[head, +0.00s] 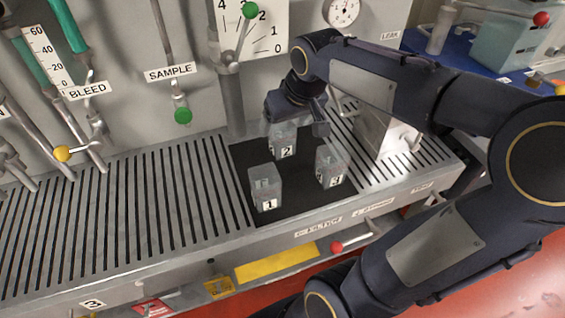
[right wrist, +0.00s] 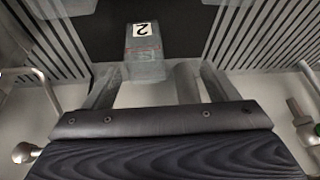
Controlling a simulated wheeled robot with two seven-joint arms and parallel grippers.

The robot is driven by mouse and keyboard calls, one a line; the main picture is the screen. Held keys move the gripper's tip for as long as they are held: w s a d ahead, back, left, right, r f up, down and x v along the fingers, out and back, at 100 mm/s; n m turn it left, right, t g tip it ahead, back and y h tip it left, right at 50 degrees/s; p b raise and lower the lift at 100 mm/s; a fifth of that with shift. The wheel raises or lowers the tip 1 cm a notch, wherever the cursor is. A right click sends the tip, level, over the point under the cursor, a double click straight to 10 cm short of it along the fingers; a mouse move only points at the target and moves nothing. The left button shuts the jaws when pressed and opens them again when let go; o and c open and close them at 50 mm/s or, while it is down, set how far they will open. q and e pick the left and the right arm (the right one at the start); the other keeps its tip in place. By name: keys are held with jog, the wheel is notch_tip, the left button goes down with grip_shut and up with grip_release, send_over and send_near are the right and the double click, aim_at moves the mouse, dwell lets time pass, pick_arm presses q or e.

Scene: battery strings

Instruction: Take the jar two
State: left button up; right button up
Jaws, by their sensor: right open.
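Jar two (head: 283,140) is a clear, box-like jar with a white "2" label. It stands upright on a black mat (head: 300,199), behind jar one (head: 265,186) and jar three (head: 330,166). My right gripper (head: 296,122) is open just above and around the back of jar two, partly hiding its top. In the right wrist view, jar two (right wrist: 144,66) lies between the spread fingers (right wrist: 160,74), nearer the left one. I cannot tell whether a finger touches it. My left gripper is not in view.
A slatted metal bench (head: 130,212) surrounds the mat. A vertical pipe (head: 232,95) and a panel with a SAMPLE lever (head: 181,105) stand behind. A metal block (head: 385,135) is right of the jars. The bench's left part is clear.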

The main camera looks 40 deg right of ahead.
aim_at(282, 135)
jog(key=shift+h, duration=0.4)
jog(key=x, duration=0.3)
jog(key=d+b+x, duration=0.1)
jog(key=x, duration=0.3)
jog(key=w+d+b+x, duration=0.1)
jog(key=x, duration=0.3)
jog(key=shift+w+d+r, duration=0.1)
jog(key=shift+w+d, duration=0.05)
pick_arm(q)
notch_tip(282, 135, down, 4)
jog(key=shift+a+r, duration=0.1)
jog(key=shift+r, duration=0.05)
pick_arm(e)
jog(key=shift+c, duration=0.3)
jog(key=c, duration=1)
